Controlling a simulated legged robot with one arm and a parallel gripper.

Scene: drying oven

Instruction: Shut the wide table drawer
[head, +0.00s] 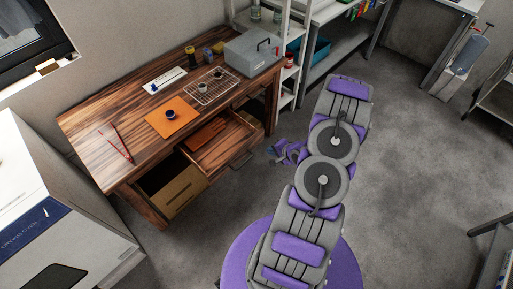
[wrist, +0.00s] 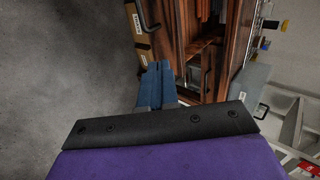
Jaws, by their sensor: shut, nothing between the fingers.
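The wide drawer (head: 232,152) of the wooden table is pulled out, its front with a dark handle (head: 243,159) facing the floor side. A reddish-brown flat thing lies inside the drawer. My gripper (head: 275,152) is low, to the right of the drawer front and apart from it, partly hidden behind my arm. In the wrist view its blue fingers (wrist: 155,85) are together and empty. The dark handle also shows in the wrist view (wrist: 150,18), beyond the fingertips at the top.
The table top (head: 120,125) holds an orange mat (head: 174,118), a wire rack (head: 212,86) and a grey box (head: 252,54). A cardboard box (head: 178,190) sits below the drawer. White shelving (head: 290,75) stands to the right. The floor before the drawer is clear.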

